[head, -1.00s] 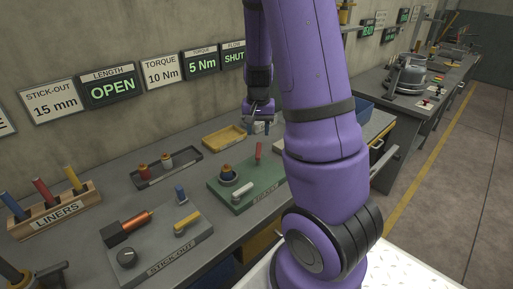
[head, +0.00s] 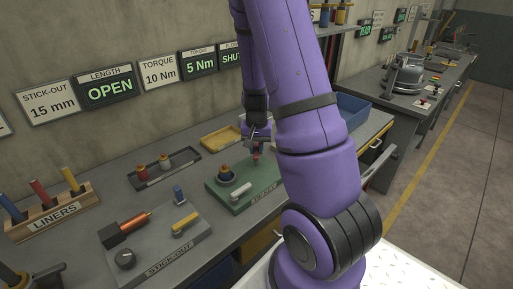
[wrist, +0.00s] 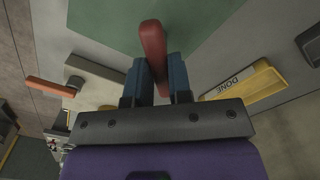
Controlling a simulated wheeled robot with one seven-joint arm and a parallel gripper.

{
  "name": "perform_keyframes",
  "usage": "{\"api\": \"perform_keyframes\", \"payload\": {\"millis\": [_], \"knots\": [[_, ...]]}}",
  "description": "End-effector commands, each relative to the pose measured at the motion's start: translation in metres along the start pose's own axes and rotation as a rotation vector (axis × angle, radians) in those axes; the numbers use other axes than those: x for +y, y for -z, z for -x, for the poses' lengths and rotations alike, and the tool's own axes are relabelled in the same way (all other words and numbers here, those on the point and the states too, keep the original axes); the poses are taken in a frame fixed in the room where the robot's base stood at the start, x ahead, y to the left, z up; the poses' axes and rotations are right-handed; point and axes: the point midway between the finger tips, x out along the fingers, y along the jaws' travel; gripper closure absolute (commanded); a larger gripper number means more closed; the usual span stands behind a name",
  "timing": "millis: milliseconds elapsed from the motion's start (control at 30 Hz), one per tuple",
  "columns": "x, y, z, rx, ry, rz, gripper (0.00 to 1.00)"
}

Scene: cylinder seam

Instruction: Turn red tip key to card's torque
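The red tip key (head: 256,156) stands on the green fixture (head: 226,199), at its back right. My gripper (head: 257,146) is just above the key and hides part of it. In the wrist view the red key (wrist: 152,42) lies in line with the gap between my fingers (wrist: 159,72). The fingers are apart, one on each side of the key; a firm hold does not show. The white torque card (head: 160,73) reads 10 Nm. The dark torque display (head: 198,65) beside it reads 5 Nm.
A small cylinder with an orange top (head: 226,175) and a white lever (head: 240,190) are on the green fixture. The grey stick-out fixture (head: 165,254) is to the left, with a yellow lever (head: 185,223). A yellow tray (head: 221,136) and a dark tray (head: 165,170) lie behind.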

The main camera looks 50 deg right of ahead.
Motion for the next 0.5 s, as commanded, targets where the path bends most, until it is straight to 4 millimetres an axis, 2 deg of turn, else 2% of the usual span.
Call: {"api": "perform_keyframes", "payload": {"millis": [33, 67, 100, 267, 500], "knots": [[0.0, 0.0, 0.0001, 0.0, 0.0, 0.0, 0.92], [0.0, 0.0, 0.0001, 0.0, 0.0, 0.0, 0.99], [0.0, 0.0, 0.0001, 0.0, 0.0, 0.0, 1.0], [-0.0001, 0.0, 0.0002, 0.0, 0.0, -0.018, 1.0], [-0.0005, -0.0002, 0.0003, -0.001, 0.0, -0.237, 1.0]]}}
